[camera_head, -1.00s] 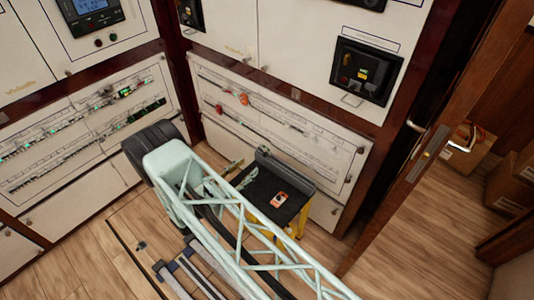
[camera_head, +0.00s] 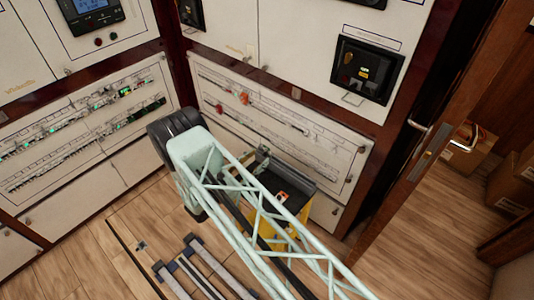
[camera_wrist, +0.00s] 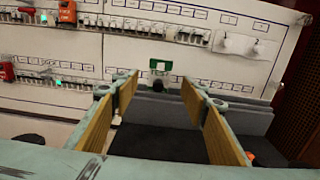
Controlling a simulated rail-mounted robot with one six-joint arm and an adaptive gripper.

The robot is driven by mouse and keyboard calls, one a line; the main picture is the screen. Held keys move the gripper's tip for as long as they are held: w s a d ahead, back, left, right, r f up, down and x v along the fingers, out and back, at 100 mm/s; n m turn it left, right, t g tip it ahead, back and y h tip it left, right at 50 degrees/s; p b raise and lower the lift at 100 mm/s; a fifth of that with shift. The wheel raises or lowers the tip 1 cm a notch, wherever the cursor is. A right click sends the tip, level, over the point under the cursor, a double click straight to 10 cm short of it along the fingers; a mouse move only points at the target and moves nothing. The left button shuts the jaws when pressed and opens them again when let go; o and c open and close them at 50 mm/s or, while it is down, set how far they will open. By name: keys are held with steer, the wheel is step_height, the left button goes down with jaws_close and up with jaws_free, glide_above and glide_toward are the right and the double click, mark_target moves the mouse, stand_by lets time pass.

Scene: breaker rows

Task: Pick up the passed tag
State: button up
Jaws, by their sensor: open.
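A small tag with a green top and a pale middle (camera_wrist: 160,66), which looks like the passed tag, shows upright in the wrist view, ahead of my fingertips and between them. I cannot tell whether it hangs on the panel or stands at the back of the tray. My gripper (camera_wrist: 159,84) is open, with nothing between its two yellow-padded fingers. In the head view, my arm partly hides my gripper and the tag cannot be made out.
A black-topped stand with yellow legs holds a dark tray (camera_wrist: 165,145), with an orange and white item (camera_head: 283,197) on it. Behind is the breaker panel (camera_wrist: 225,75) with red pieces (camera_wrist: 66,13). A wooden door (camera_head: 425,160) stands right; floor is open in front.

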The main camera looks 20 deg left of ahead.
mark_target(267, 151)
steer(key=shift+x, duration=0.85)
steer(key=shift+b+x, duration=0.65)
steer(key=shift+x, duration=1.95)
steer(key=shift+f, duration=0.1)
steer(key=c, duration=0.8)
